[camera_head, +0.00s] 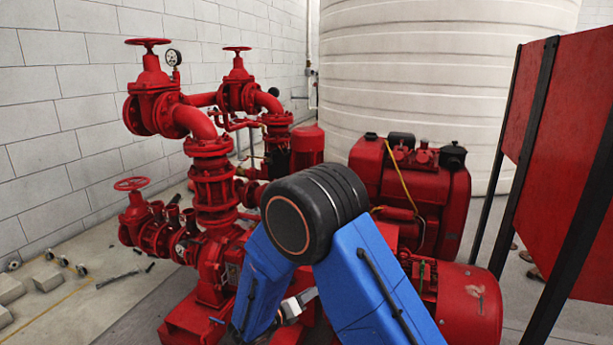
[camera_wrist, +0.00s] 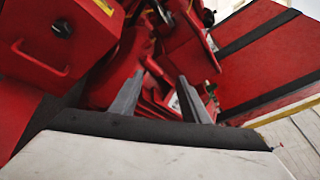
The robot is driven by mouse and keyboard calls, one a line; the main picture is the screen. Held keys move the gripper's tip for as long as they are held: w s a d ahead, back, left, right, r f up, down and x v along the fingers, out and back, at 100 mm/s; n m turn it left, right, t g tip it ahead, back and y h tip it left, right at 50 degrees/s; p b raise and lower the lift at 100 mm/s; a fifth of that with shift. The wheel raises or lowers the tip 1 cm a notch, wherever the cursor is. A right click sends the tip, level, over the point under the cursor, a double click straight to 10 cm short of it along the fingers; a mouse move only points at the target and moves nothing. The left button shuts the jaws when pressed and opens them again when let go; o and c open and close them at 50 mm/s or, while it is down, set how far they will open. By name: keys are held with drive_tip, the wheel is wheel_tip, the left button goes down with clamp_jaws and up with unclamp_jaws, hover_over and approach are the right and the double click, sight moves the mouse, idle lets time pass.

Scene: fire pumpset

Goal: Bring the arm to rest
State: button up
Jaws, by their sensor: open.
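My arm (camera_head: 365,275) stands bent in the middle of the head view, with a black elbow joint on top and two blue links running down from it. Its end is mostly hidden behind the links there; a small grey-white part shows between them. In the wrist view my gripper (camera_wrist: 160,98) shows two dark fingers spread apart with nothing held between them. Red machinery (camera_wrist: 160,35) lies beyond the fingertips. I cannot tell how far the fingers are from it.
A red valve and pipe assembly (camera_head: 210,185) stands left of my arm. A red engine (camera_head: 430,195) stands behind it, and a red motor-like cylinder (camera_head: 470,303) is close at right. A red panel on black posts (camera_head: 580,120) stands far right. Loose grey blocks (camera_head: 47,281) lie at left.

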drive_tip(key=s+d+r+m+g, duration=0.3)
drive_tip(key=s+d+r+m, duration=0.25)
drive_tip(key=d, duration=0.25)
drive_tip(key=s+d+r+m+g+y, duration=0.1)
drive_tip(key=s+d+r+m+g, duration=0.4)
drive_tip(key=d, duration=0.4)
drive_tip(key=s+d+r+m+g, duration=0.2)
drive_tip(key=s+d+r+m, duration=0.15)
drive_tip(key=d+m, duration=0.4)
drive_tip(key=s+d+r+m+t+y, duration=0.1)
drive_tip(key=s+r+m+y, duration=0.2)
drive_tip(key=s+m, duration=0.6)
drive_tip(key=s+d+r+m+t+y, duration=0.1)
drive_tip(key=s+m+y, duration=0.6)
drive_tip(key=s, duration=0.7)
drive_tip(key=shift+d+r+m+t, duration=0.3)
drive_tip(key=shift+d+r+m, duration=0.15)
drive_tip(key=shift+r+m, duration=0.8)
